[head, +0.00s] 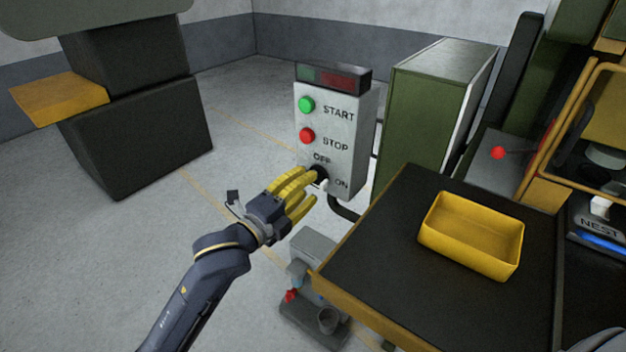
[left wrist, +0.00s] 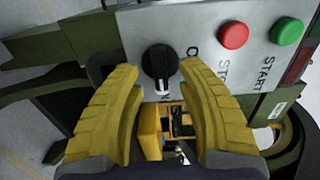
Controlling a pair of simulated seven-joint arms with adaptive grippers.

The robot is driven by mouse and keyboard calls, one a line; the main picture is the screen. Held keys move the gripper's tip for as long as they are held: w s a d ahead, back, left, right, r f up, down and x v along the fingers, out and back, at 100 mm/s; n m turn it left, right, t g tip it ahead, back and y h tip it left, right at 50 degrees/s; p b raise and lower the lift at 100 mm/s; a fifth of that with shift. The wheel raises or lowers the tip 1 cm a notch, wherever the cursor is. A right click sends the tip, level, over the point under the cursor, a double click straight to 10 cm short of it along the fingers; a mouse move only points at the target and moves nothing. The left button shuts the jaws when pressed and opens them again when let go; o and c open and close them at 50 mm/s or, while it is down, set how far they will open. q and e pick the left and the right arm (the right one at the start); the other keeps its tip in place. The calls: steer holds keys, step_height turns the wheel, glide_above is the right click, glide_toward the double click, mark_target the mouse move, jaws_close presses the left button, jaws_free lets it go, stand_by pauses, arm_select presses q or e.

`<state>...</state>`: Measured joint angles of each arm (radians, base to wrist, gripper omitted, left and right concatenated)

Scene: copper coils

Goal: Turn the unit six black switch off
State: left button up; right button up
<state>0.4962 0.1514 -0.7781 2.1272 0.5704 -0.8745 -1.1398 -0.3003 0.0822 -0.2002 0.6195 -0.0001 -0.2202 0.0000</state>
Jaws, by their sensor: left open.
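The black switch (head: 320,174) is a round rotary knob on the lower part of a grey control box (head: 345,125), between the OFF and ON labels. In the left wrist view the switch (left wrist: 160,62) shows between my fingertips and a little beyond them, its white pointer mark toward the partly hidden ON label. My left gripper (head: 307,188) has yellow fingers, spread open with nothing held, close in front of the switch. It also shows in the left wrist view (left wrist: 161,78). Contact with the switch cannot be told. My right gripper is not in view.
Above the switch are a red STOP button (head: 306,135) and a green START button (head: 307,105). A black-topped table (head: 380,250) with a yellow tray (head: 440,245) stands at the right. A green cabinet (head: 425,110) stands behind. Open floor lies left of the box.

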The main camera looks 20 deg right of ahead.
arm_select(q)
steer(key=shift+x, duration=1.45)
steer(key=shift+c, duration=0.2)
jaws_close()
